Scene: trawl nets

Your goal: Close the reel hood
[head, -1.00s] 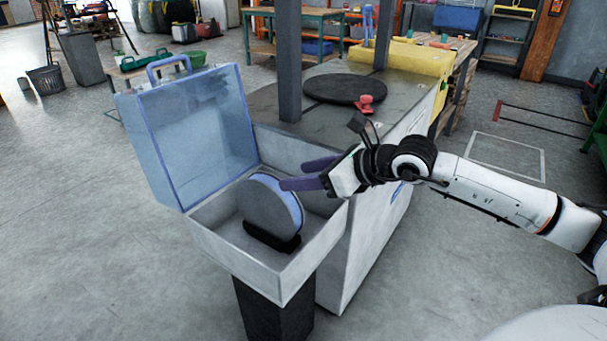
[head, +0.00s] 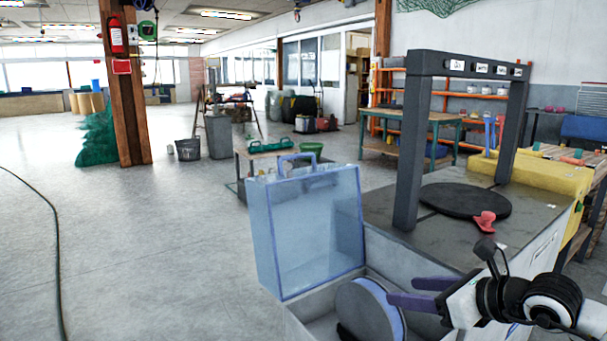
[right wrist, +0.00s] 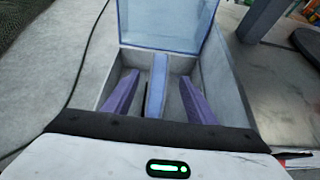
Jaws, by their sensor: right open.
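The reel hood (head: 312,232) is a see-through blue lid with a blue handle on top. It stands open, upright at the back of an open grey box (head: 297,321); it also shows at the top of the right wrist view (right wrist: 165,22). A round grey reel with a blue rim (head: 362,313) stands inside the box. My right gripper (head: 401,291) is open, its two purple fingers reaching over the box beside the reel. In the right wrist view, the reel's blue rim (right wrist: 158,75) shows between the spread fingers. I cannot tell whether they touch it. My left gripper is not in view.
Right of the box is a grey-topped machine (head: 500,228) with a dark frame (head: 412,150), a black disc (head: 466,201) and a red knob (head: 485,221). A low table (head: 262,157) stands behind the hood. The floor at left is clear apart from a dark cable (head: 58,260).

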